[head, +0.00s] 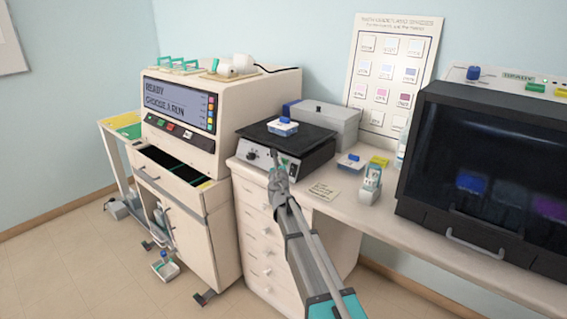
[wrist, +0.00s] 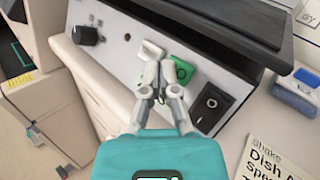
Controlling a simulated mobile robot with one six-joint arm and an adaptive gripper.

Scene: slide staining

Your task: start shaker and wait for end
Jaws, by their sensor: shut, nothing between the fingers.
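The shaker (head: 262,155) stands on the bench with a black platform (head: 306,138) on top, carrying a small white dish with a blue top (head: 283,126). In the wrist view its pale front panel (wrist: 128,62) has a black knob (wrist: 87,35), a white button (wrist: 152,50), a green button (wrist: 181,70) and a black rocker switch (wrist: 210,104). My gripper (wrist: 160,96) is shut and empty, its fingertips just in front of the green button and partly covering it. I cannot tell whether they touch it. It also shows at the panel in the head view (head: 274,160).
A paper note (head: 324,191), a small bottle-like item (head: 370,185) and another blue-topped dish (head: 350,163) lie right of the shaker. A grey box (head: 325,121) is behind it. A cream machine (head: 225,105) reading "READY CHOOSE A RUN" stands left; a dark-fronted cabinet (head: 480,170) stands right.

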